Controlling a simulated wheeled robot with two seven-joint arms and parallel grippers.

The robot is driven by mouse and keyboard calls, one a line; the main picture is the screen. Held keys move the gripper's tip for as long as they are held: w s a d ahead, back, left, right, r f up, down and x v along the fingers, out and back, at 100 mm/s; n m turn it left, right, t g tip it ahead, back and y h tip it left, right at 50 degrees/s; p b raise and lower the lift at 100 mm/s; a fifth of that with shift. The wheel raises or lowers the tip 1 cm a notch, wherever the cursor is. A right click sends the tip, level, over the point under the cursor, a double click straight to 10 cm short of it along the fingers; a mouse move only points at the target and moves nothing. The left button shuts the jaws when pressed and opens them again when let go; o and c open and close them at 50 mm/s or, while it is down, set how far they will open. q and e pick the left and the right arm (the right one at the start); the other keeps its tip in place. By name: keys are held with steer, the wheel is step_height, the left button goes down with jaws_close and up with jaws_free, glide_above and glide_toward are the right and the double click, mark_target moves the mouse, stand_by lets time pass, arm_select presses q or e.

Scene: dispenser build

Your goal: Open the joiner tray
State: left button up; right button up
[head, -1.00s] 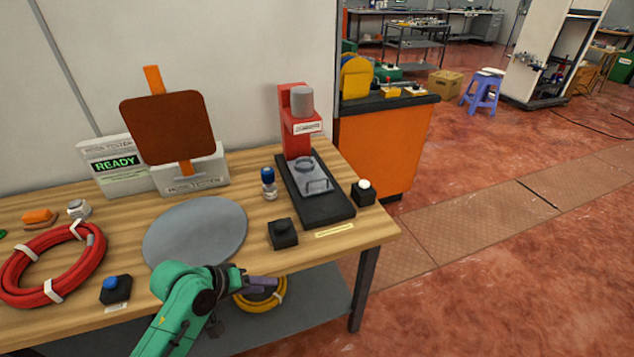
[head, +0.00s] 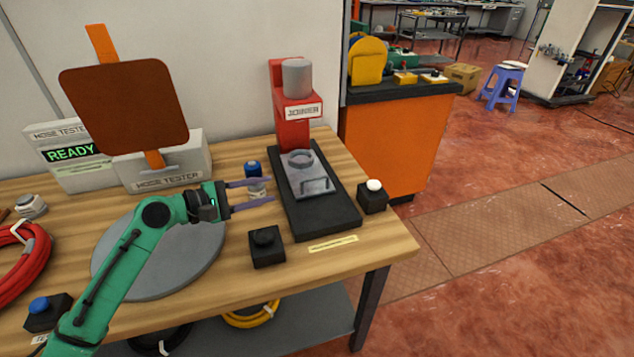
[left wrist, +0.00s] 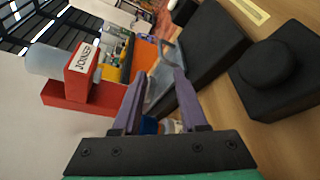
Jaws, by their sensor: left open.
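The red joiner (head: 293,118) stands at the back right of the wooden table, with a grey cylinder on top. Its black base (head: 325,215) reaches toward the front edge. On the base lies the grey joiner tray (head: 306,174), with a ring at its back and a thin handle (head: 315,187) at its front. My left gripper (head: 272,192) is open and empty, left of the tray and apart from it, fingers pointing right. In the left wrist view, the joiner (left wrist: 80,72) is at left and the tray (left wrist: 166,72) lies beyond the fingers (left wrist: 158,90). My right gripper is not seen.
A blue-capped bottle (head: 254,172) stands by my left fingers. A black button box (head: 267,246) is in front, and a white-button box (head: 373,196) is right of the base. The hose tester (head: 182,165) and a grey disc (head: 150,280) are at left.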

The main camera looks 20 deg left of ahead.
mark_target(309, 180)
arm_select(q)
steer(key=p+x, duration=0.1)
steer(key=x, duration=1.3)
steer(key=shift+w+d+f+p, duration=0.15)
steer(key=shift+w+f+p, duration=0.05)
steer(key=shift+w+p, duration=0.1)
jaws_close()
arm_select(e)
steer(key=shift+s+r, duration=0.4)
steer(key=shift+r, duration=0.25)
arm_select(q)
steer(key=shift+r, duration=0.2)
